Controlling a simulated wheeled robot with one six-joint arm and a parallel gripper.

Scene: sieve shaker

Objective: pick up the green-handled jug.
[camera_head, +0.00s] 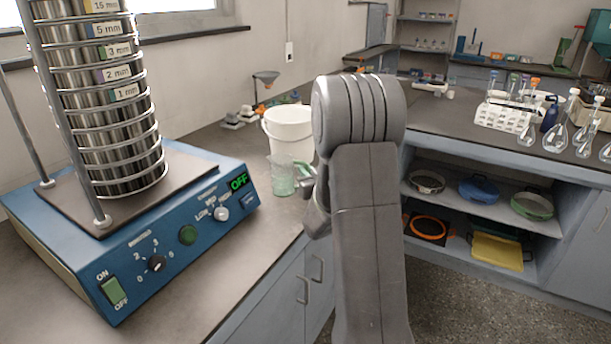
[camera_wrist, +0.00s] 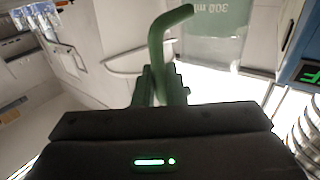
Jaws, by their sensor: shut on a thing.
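The green-handled jug (camera_head: 282,177) is a small, clear, green-tinted jug in front of the white bucket on the left bench. In the wrist view its body (camera_wrist: 215,28) shows at the top with upside-down "300 ml" lettering, and its green handle (camera_wrist: 158,42) runs down into my gripper (camera_wrist: 162,84). My gripper is shut on that handle. In the head view my gripper (camera_head: 307,178) is at the jug's right side, mostly hidden behind my arm. The jug looks upright; I cannot tell whether its base touches the bench.
A white bucket (camera_head: 288,132) stands close behind the jug. The blue sieve shaker (camera_head: 190,245) with its tall sieve stack (camera_head: 105,110) is to the left. A funnel stand (camera_head: 265,80) is farther back. Shelves with sieves (camera_head: 478,190) are at right. Bench between shaker and jug is clear.

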